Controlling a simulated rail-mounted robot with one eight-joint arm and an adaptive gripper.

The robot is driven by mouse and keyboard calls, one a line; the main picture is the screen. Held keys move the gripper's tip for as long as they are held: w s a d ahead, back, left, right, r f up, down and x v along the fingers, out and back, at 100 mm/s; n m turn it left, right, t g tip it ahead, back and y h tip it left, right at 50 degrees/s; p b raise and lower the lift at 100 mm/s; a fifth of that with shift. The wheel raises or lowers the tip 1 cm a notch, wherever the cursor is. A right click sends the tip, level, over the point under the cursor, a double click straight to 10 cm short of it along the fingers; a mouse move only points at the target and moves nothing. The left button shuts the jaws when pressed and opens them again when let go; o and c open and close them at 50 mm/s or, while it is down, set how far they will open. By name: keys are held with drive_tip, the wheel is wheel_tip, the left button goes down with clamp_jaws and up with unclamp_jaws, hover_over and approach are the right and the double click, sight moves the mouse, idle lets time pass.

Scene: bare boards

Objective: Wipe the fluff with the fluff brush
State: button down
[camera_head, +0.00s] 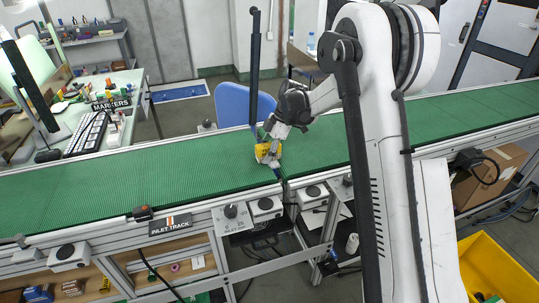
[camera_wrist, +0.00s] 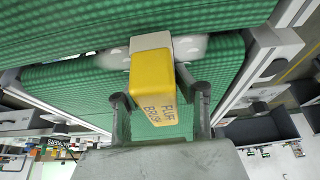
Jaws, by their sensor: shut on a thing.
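The fluff brush (camera_wrist: 152,92) is a yellow block with dark lettering and a pale front end. My gripper (camera_wrist: 158,95) is shut on it, one finger on each side. The brush hides the middle of the fluff. I cannot tell whether brush and fluff touch.
The green conveyor (camera_head: 130,185) runs across the view, with a seam close to the brush. Its belt looks clear to the left. A blue chair (camera_head: 232,105) stands behind it. A cluttered side table (camera_head: 128,95) is at the left, and a yellow bin (camera_head: 492,268) at lower right.

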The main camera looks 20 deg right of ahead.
drive_tip(key=shift+a, duration=0.4)
